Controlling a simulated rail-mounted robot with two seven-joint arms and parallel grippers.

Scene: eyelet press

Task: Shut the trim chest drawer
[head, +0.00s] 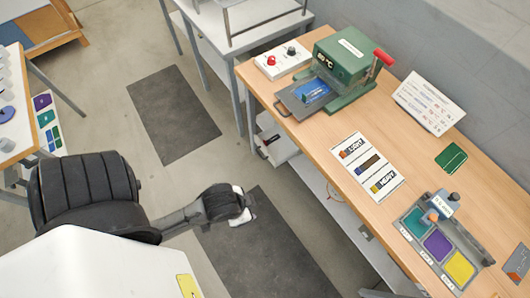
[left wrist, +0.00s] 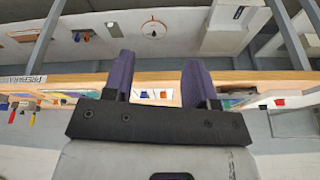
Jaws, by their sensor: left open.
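I cannot identify the trim chest or its drawer for certain in either view. A white box-like unit (head: 279,145) with a small dark part on its front sits under the wooden bench in the head view; I cannot tell whether it is the chest or whether anything on it is open. My left gripper (left wrist: 158,72) shows in the left wrist view with its two dark fingers spread and nothing between them. In the head view my left arm reaches in from the left over the floor, apart from the bench; its fingers are not clear there. My right gripper is not in view.
The wooden bench (head: 318,128) on the right carries a green press (head: 345,58), a control box (head: 283,62), a printed card (head: 367,165) and a tray of coloured pads (head: 422,262). Dark mats (head: 172,115) lie on open floor. Another table stands at the far left.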

